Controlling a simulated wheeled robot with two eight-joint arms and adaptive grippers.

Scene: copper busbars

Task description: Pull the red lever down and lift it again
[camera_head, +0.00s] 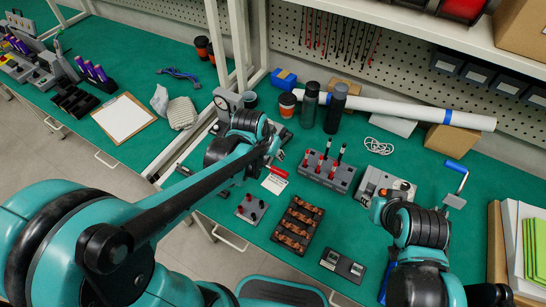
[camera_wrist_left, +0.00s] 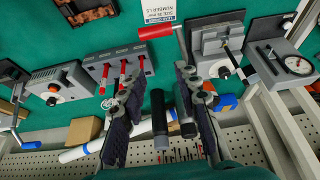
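The red lever (camera_wrist_left: 157,32) lies roughly sideways in the upper middle of the left wrist view, with a metal arm at its right end beside a grey device (camera_wrist_left: 208,40). Its red grip (camera_head: 278,172) also shows in the head view, just beyond my left forearm, beside a white label. My left gripper (camera_wrist_left: 160,76) is open, its two dark fingers apart with nothing held between them. The lever's grip lies beyond the fingertips and apart from them. In the head view my left arm hides the gripper's fingers and much of the device.
A grey block with red-handled pins (camera_head: 328,172) stands right of the lever. Dark bottles (camera_head: 310,104) stand behind it. A tray of copper pieces (camera_head: 298,225) and a small grey block (camera_head: 251,208) lie in front. A dial gauge (camera_wrist_left: 299,65) stands right in the wrist view.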

